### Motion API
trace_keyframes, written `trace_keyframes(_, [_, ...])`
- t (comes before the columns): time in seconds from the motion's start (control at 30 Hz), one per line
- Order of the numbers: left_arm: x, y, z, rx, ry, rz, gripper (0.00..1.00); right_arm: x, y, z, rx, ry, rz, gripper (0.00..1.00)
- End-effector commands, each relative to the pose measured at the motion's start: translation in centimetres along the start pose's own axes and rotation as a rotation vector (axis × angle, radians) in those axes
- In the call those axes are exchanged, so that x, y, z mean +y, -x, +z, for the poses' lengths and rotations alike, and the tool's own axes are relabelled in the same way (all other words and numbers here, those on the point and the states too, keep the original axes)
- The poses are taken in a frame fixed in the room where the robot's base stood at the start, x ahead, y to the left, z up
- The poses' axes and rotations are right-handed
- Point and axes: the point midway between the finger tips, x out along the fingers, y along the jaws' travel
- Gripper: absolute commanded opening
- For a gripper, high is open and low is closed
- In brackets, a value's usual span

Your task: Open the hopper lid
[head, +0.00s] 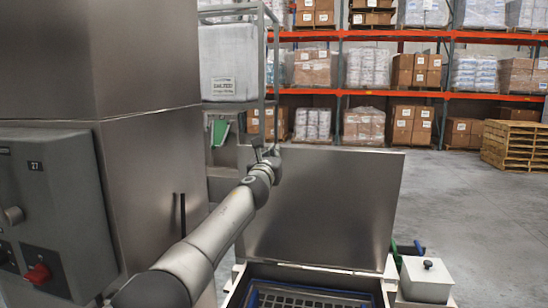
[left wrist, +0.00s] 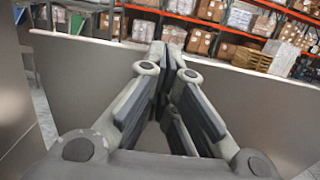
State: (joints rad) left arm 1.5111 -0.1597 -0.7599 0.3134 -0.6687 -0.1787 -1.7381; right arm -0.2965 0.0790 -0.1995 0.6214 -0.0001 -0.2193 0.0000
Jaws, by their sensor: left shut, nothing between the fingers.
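The hopper lid (head: 325,208) is a flat steel panel standing raised and leaning slightly back, hinged along its lower edge behind the hopper opening. The hopper (head: 262,268) shows at the bottom, with a dark grid inside a blue-edged frame. My left arm reaches in from the lower left, and the left gripper (head: 268,153) is at the lid's upper left corner. In the left wrist view the left gripper (left wrist: 172,62) has its fingers together and empty, with the lid (left wrist: 255,115) spread behind them. Whether they touch the lid is unclear. My right gripper is not in view.
A steel cabinet with a grey control box (head: 50,210) and red knob (head: 38,274) stands close at left. A white container with a black knob (head: 426,279) sits right of the hopper. Pallet racks (head: 400,92) and stacked wooden pallets (head: 515,145) stand behind open floor.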

Motion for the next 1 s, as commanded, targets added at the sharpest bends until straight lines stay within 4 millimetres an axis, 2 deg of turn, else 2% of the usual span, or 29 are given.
trace_keyframes(0.57, [0.0,0.1,-0.1,-0.003,0.002,0.002,0.0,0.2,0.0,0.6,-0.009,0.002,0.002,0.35])
trace_keyframes(1.0, [0.0,1.9,0.0,-0.006,0.005,0.004,0.0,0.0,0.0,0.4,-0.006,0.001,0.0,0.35])
